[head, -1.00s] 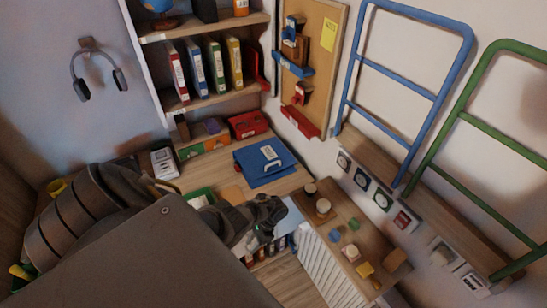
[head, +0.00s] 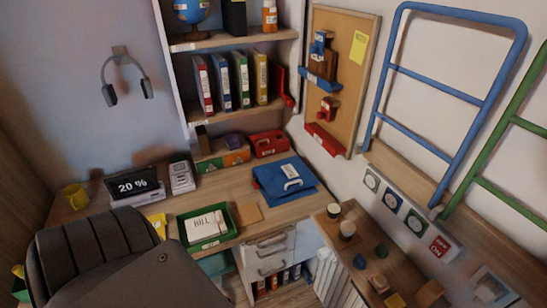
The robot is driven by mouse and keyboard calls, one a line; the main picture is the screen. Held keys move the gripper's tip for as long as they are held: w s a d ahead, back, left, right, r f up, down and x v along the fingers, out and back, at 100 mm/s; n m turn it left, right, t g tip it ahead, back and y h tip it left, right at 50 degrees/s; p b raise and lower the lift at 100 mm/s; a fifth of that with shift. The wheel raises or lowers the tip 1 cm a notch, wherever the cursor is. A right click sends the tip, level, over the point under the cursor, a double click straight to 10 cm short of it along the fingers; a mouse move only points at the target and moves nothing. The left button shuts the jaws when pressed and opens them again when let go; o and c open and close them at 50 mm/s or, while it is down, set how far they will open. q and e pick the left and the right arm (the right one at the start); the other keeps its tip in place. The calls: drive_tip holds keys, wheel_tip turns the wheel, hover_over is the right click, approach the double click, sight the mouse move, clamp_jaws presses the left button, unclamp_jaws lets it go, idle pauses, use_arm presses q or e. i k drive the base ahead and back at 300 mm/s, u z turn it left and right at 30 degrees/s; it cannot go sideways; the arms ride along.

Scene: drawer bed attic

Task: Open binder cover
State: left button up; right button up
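A blue binder (head: 303,187) lies flat on the right part of the desk, below the shelf. A white, handle-like piece and a pale label show on its top, and a little red shows at its left edge. Its cover looks down, though a second blue layer shows at its right side. Several upright binders stand on the shelf, among them a red one (head: 203,84), a blue one (head: 222,82), a green one (head: 241,80) and a yellow one (head: 260,78). Neither of my grippers is in view.
On the desk (head: 225,187) are a green tray (head: 228,238) with papers, a display (head: 134,187), a yellow mug (head: 76,196) and a red box (head: 269,143). Cups and small blocks stand on the right-hand surface (head: 335,228). A dark ribbed shape (head: 88,245) fills the lower left.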

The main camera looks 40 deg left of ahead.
sight(286, 175)
drive_tip(key=u, duration=0.5)
drive_tip(key=k, duration=0.6)
drive_tip(key=u, duration=0.75)
drive_tip(key=i, duration=1)
drive_tip(key=z, duration=0.65)
